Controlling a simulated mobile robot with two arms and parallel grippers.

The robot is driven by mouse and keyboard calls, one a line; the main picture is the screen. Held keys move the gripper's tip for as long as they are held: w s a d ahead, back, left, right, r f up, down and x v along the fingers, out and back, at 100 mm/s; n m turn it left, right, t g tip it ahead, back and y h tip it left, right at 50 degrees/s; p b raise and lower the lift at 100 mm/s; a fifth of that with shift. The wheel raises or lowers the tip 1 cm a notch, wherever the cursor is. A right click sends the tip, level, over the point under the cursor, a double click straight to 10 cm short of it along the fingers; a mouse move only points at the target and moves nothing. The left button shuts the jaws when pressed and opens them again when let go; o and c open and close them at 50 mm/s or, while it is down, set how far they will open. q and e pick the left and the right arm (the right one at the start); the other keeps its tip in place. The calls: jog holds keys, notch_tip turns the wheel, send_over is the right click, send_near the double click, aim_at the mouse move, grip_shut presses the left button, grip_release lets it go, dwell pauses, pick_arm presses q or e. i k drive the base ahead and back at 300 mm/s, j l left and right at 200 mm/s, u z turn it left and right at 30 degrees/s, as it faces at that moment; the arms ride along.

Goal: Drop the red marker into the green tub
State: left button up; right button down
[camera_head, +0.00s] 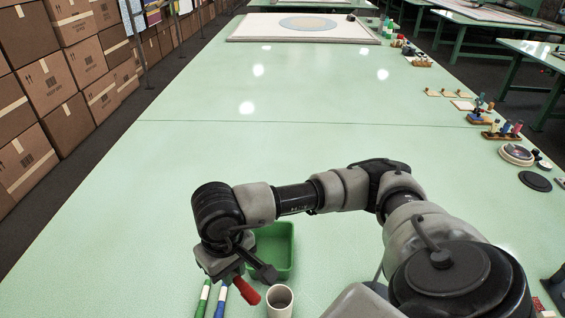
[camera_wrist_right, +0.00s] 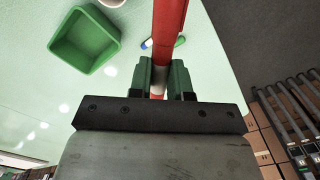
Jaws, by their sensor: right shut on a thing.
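The red marker (camera_wrist_right: 168,25) is held between the two fingers of my right gripper (camera_wrist_right: 160,78), which is shut on it. In the head view the marker (camera_head: 247,291) hangs tilted below my right gripper (camera_head: 250,273), to the front left of the green tub. The green tub (camera_head: 284,240) stands on the table behind the gripper, partly hidden by my right arm. Its open inside looks empty in the wrist view (camera_wrist_right: 86,38). My left gripper is not in view.
A green-and-white marker (camera_head: 203,299) and a blue-and-white marker (camera_head: 221,299) lie left of the red one. A whitish cup (camera_head: 280,301) stands in front of the tub. The pale green table (camera_head: 300,95) is clear in the middle, with small items along its right edge.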

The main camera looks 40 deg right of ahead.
aim_at(280, 260)
jog(key=k+z, duration=0.2)
jog(key=z, duration=0.15)
jog(key=k+z, duration=0.2)
jog(key=z, duration=0.15)
jog(key=k+l+z, duration=0.1)
jog(key=z, duration=0.25)
jog(key=k, duration=0.1)
